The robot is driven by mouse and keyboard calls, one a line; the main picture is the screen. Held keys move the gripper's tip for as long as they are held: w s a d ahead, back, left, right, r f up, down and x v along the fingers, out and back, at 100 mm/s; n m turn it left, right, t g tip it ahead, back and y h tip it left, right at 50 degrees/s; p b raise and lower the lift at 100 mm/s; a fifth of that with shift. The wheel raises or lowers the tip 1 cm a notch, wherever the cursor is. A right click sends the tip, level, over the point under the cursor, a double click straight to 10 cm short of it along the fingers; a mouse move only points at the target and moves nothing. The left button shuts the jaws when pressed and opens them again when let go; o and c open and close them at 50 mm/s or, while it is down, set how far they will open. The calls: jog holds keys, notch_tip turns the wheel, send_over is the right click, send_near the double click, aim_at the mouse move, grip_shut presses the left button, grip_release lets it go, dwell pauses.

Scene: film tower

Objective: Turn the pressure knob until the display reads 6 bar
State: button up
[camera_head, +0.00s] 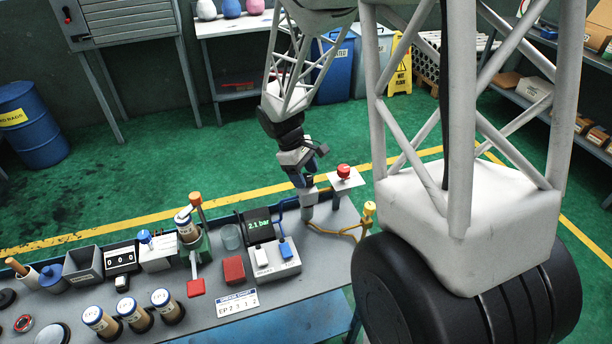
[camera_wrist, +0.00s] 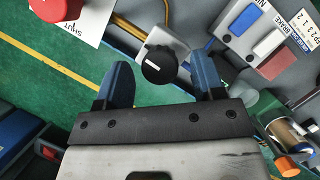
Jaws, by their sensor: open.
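The pressure knob (camera_wrist: 158,66) is round and black with a white pointer line. In the wrist view it sits on a light grey regulator body (camera_wrist: 160,38). In the head view the regulator (camera_head: 309,212) stands at the back right of the bench, the knob mostly hidden by my gripper. The display (camera_head: 259,225) shows "2.1 bar" in green on a dark screen. My gripper (camera_head: 303,183) is directly over the regulator. In the wrist view its two blue fingers (camera_wrist: 161,64) are open, one on each side of the knob, with gaps visible. I cannot tell how far above the knob they are.
A red button on a white plate (camera_head: 344,178) stands just right of the regulator. A yellow hose (camera_head: 335,233) runs right to a yellow fitting (camera_head: 368,211). A box with white and blue rockers (camera_head: 273,262) is in front.

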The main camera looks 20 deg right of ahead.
jog(key=shift+s+d+f, duration=0.15)
jog(key=shift+f, duration=0.3)
jog(key=c, duration=0.9)
jog(key=shift+m, duration=0.3)
